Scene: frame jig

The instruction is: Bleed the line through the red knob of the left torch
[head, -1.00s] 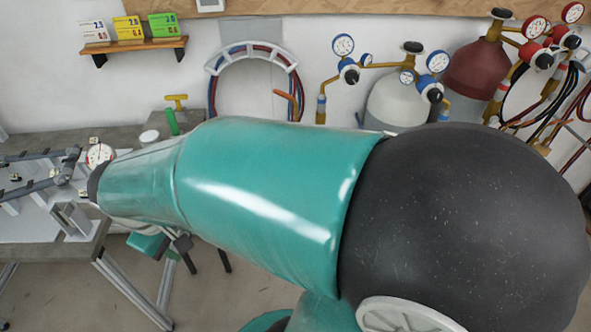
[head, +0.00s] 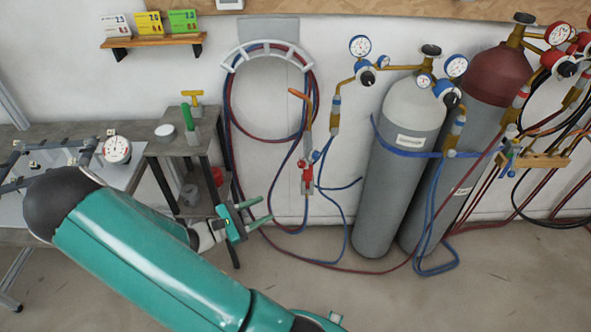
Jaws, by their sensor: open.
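The left torch (head: 308,150) hangs upright against the white wall, below the hose rack. It has an orange-brown tip at the top. Its red knob (head: 307,178) sits low on the torch, and a blue knob (head: 316,156) sits just above. My gripper (head: 265,210) is open and empty, its two green fingers pointing right. In the picture it is left of and below the red knob, clearly apart from it. Another torch (head: 511,152) hangs at the right beside the cylinders, by a wooden block.
Red and blue hoses (head: 231,110) loop from the white rack (head: 265,46) and trail onto the floor. A grey cylinder (head: 392,190) and a red-topped cylinder (head: 497,75) stand right of the torch. A small side table (head: 172,147) stands behind my gripper. Floor in front is clear.

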